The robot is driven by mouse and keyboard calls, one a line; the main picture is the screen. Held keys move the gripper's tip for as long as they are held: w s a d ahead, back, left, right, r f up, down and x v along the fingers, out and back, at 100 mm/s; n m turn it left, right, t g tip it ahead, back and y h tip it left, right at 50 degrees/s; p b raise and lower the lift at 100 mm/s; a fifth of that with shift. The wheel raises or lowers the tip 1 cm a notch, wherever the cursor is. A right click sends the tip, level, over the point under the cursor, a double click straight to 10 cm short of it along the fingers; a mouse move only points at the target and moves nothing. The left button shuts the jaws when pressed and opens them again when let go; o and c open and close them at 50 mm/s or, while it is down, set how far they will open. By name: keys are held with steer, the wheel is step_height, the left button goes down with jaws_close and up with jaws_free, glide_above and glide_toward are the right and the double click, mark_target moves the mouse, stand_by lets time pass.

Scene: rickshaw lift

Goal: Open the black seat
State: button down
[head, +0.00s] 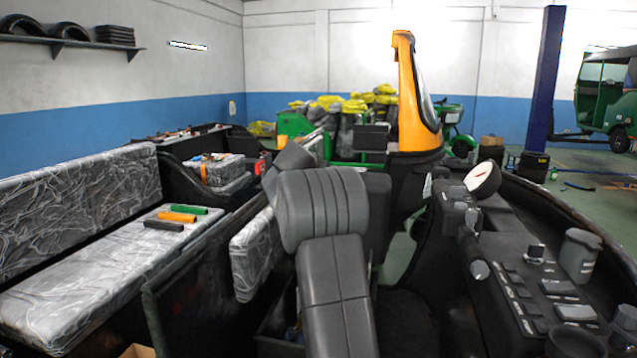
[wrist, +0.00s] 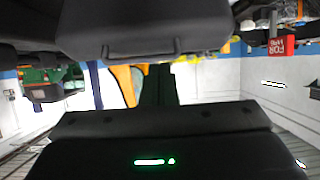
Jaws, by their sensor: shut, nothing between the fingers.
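The black seat (wrist: 150,25) fills the upper middle of the wrist view, which is upside down. A thin black handle-like loop (wrist: 140,53) shows along its edge. In the head view what looks like a dark part of the seat (head: 377,215) shows behind my grey arm, which hides much of it. My gripper (wrist: 160,118) shows as a wide black body with a green light across the bottom of the wrist view. It is shut and empty, apart from the seat. Its fingertips are hard to make out, and in the head view they are hidden behind my arm.
A plastic-wrapped bench (head: 100,270) with green, orange and black rolls lies left. A black dashboard (head: 525,270) with a gauge (head: 482,180) stands right. A yellow front post (head: 415,100) rises ahead. A red meter (wrist: 281,46) shows in the wrist view. Space around the seat is tight.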

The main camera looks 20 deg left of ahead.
steer(key=v, duration=0.6)
steer(key=shift+b, duration=0.45)
steer(key=p+x, duration=0.3)
steer(key=x, duration=1)
steer(key=shift+w, duration=0.35)
steer(key=shift+f, duration=0.1)
steer(key=shift+s, duration=0.1)
